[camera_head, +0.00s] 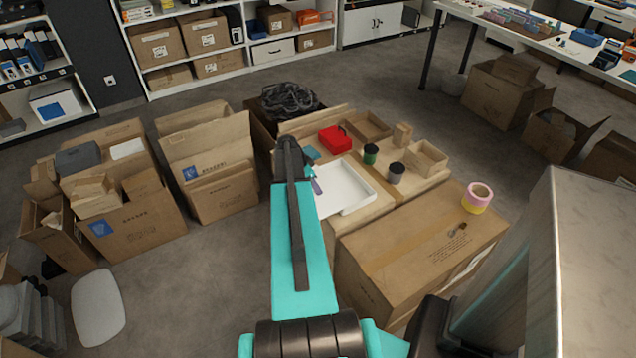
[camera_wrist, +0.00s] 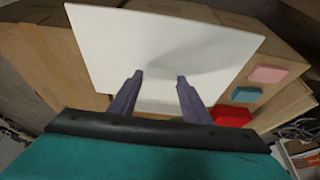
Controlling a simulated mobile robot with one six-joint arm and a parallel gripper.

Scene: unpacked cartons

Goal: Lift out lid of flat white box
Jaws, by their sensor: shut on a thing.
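The flat white box (camera_head: 345,185) lies on top of a carton in the middle of the head view, with a low raised wall along its near right side. My gripper (camera_wrist: 160,76) has its two purple fingers at the near edge of a broad white panel (camera_wrist: 165,40), which I take to be the lid, and is shut on it. In the head view one purple finger of my gripper (camera_head: 316,185) shows at the box's left side. My arm hides part of that side. I cannot tell how far the lid is clear of the box.
Near the white box are a red box (camera_head: 335,140), a green jar (camera_head: 370,154), a dark-lidded jar (camera_head: 396,174) and an open small carton (camera_head: 428,158). Open cartons (camera_head: 210,165) stand left.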

